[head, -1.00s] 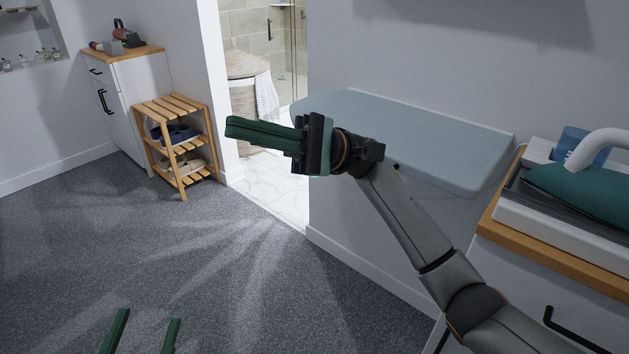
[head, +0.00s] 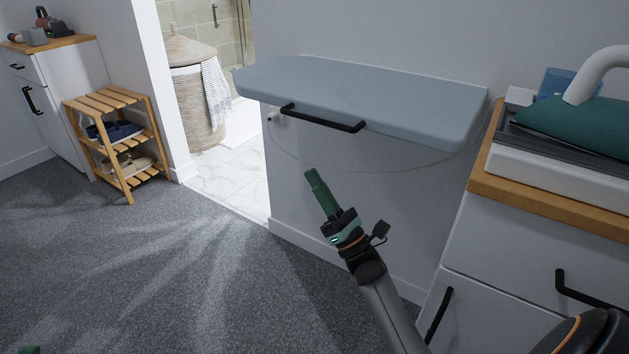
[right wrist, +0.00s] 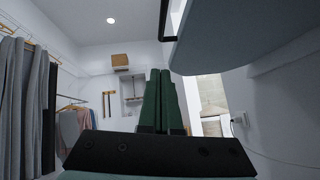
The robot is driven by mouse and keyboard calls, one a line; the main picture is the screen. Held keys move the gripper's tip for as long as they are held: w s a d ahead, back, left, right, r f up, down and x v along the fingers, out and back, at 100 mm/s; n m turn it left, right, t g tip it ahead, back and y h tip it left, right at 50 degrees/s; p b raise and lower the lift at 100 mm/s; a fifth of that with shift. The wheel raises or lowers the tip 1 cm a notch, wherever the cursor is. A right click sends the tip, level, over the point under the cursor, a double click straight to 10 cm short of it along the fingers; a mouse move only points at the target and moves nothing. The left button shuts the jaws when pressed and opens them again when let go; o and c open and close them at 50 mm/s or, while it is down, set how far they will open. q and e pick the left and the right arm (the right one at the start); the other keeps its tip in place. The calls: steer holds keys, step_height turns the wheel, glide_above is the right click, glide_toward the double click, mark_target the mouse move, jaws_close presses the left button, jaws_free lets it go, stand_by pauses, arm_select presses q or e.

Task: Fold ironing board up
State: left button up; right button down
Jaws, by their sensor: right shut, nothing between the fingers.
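The ironing board (head: 370,95) is pale grey-blue and juts out flat from the wall, folded down. A black bar handle (head: 322,120) runs along its front edge. My right gripper (head: 311,174) is shut and empty, below and in front of the board, apart from it. In the right wrist view the green fingers (right wrist: 160,100) are together, and the board's underside (right wrist: 250,40) is above at the right with part of the black handle (right wrist: 167,20). Only a green tip of my left gripper (head: 29,349) shows at the bottom left edge.
A white cabinet with a wooden top (head: 560,205) stands close on the right, bearing a green and white iron (head: 575,125). A wooden shoe rack (head: 115,140) and a laundry basket (head: 195,90) are at the left. The carpet (head: 180,270) in front is clear.

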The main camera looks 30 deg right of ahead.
steer(key=w+r, duration=0.5)
steer(key=r, duration=0.3)
steer(key=shift+a+r, duration=0.15)
steer(key=shift+r, duration=0.15)
steer(key=shift+r, duration=0.1)
